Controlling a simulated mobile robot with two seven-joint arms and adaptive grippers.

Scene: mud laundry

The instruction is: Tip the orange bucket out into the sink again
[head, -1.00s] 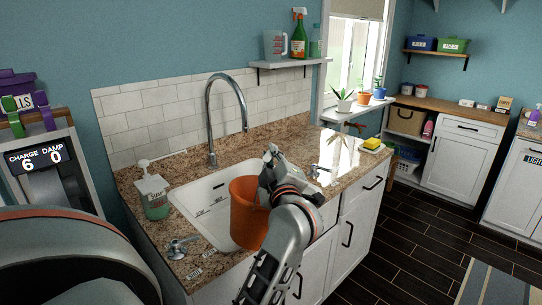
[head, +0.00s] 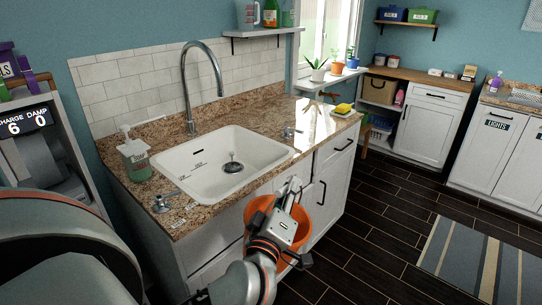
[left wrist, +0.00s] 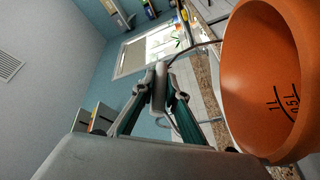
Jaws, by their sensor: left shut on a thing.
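The orange bucket (head: 304,228) hangs in front of the counter, just off its front edge and beside the white cabinets. My left gripper (head: 289,200) is shut on it, near its rim; the gripper and arm cover part of the bucket. In the left wrist view, the bucket (left wrist: 262,50) is at the right, its mouth partly facing the camera, with volume marks on its inner wall. No contents show in the visible part. The white sink (head: 262,150) is set in the counter, with a dark drain piece in its floor. My right gripper is not in view.
A tall faucet (head: 187,90) stands behind the sink. A soap bottle (head: 135,158) stands at its left, and a yellow sponge (head: 344,108) lies at the counter's right end. The dark floor (head: 380,215) is open to the right, with a striped rug (head: 480,260).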

